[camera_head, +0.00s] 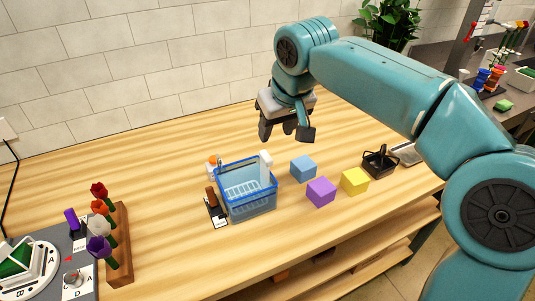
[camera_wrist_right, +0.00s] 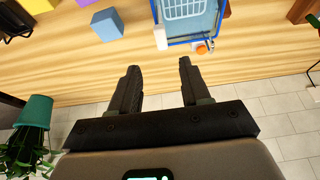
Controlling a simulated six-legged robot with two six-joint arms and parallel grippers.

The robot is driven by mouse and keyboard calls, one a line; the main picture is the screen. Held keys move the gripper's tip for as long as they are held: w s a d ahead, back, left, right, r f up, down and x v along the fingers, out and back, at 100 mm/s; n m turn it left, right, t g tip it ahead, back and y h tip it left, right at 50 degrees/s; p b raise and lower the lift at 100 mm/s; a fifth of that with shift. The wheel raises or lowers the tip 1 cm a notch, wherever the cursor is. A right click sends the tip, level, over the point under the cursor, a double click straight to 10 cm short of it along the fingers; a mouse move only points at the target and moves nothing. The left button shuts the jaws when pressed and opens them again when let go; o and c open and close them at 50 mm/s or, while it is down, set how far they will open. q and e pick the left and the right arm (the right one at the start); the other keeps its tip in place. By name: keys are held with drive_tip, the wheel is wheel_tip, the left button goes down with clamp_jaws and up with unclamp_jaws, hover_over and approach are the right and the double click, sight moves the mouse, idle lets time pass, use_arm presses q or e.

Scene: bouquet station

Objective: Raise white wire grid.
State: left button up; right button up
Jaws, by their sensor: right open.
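The white wire grid (camera_head: 243,190) lies inside a clear blue basket (camera_head: 250,206) on the wooden table. Part of the grid also shows at the top of the right wrist view (camera_wrist_right: 183,8). A white upright piece (camera_head: 266,168) stands at the basket's right side; I cannot tell whether it joins the grid. My right gripper (camera_head: 285,133) is open and empty, in the air above and behind the basket. Its two dark fingers point toward the basket side in the right wrist view (camera_wrist_right: 158,68). My left gripper is not in view.
Blue (camera_head: 303,168), purple (camera_head: 321,191) and yellow (camera_head: 354,180) cubes stand right of the basket, with a black tray (camera_head: 380,164) beyond. A small bottle with an orange part (camera_head: 213,168) touches or nears the basket's left. A wooden flower rack (camera_head: 119,245) stands left. The table behind is clear.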

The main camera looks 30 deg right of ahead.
sight(266, 155)
drive_tip(key=x, duration=1)
drive_tip(key=shift+w+f, duration=0.25)
drive_tip(key=shift+f, duration=0.1)
drive_tip(key=shift+a, duration=0.1)
clamp_jaws()
wheel_tip(266, 155, up, 8)
drive_tip(key=p, duration=0.6)
drive_tip(key=shift+r, duration=0.15)
drive_tip(key=shift+w, duration=0.15)
